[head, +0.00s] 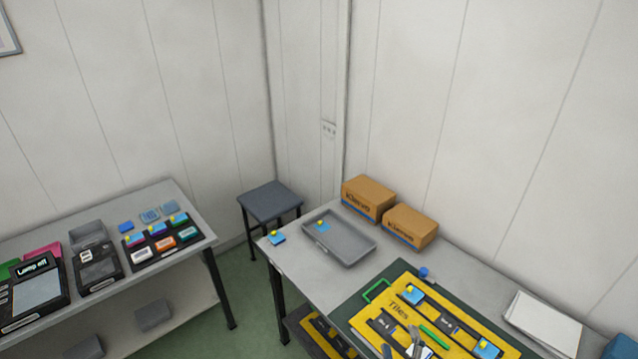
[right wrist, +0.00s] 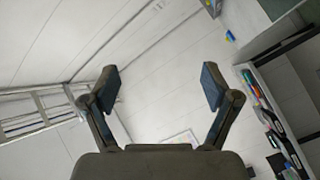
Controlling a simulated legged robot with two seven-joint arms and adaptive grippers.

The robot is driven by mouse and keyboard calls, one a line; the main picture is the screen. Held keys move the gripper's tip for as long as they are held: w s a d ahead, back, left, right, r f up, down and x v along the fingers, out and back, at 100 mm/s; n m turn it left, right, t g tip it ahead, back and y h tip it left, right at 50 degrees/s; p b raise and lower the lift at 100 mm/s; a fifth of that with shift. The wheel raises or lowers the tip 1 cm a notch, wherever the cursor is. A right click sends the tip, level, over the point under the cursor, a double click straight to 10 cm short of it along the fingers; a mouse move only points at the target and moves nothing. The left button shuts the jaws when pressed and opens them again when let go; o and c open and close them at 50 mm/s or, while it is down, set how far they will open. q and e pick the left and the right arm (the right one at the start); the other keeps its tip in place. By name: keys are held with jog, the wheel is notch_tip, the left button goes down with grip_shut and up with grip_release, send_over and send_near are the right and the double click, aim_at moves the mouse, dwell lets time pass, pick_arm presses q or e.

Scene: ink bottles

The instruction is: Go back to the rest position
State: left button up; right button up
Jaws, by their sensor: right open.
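My left gripper is not in view.
Two brown boxes (head: 368,198) (head: 411,227) stand behind the tray. A white stack (head: 543,322) lies at the right. A second table (head: 180,200) at left holds a black rack (head: 160,245) and devices. A grey stool (head: 270,200) stands between the tables.

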jog(key=s+d+f+m+g+h, duration=0.1)
jog(key=s+f+m+g, duration=0.3)
jog(key=f, duration=0.3)
jog(key=s+d+f+m+g, duration=0.2)
jog(key=s+f+g, duration=0.2)
jog(key=s+f, duration=0.3)
jog(key=s+a+f+m+g, duration=0.25)
jog(key=s+f+g, duration=0.4)
jog(key=s, duration=0.45)
notch_tip(320, 180, down, 28)
jog(key=s+f, duration=0.1)
jog(key=s, duration=0.1)
jog(key=s+d+f+g, duration=0.1)
jog(key=s+d+f, duration=0.1)
jog(key=s+f, duration=0.4)
jog(key=s+d+f, duration=0.1)
jog(key=s+f, duration=0.6)
jog(key=s, duration=0.3)
jog(key=shift+s+d+f+g+y, duration=0.3)
jog(key=shift+s+d+g, duration=0.05)
jog(key=shift+d, duration=0.05)
jog(key=shift+c, duration=0.3)
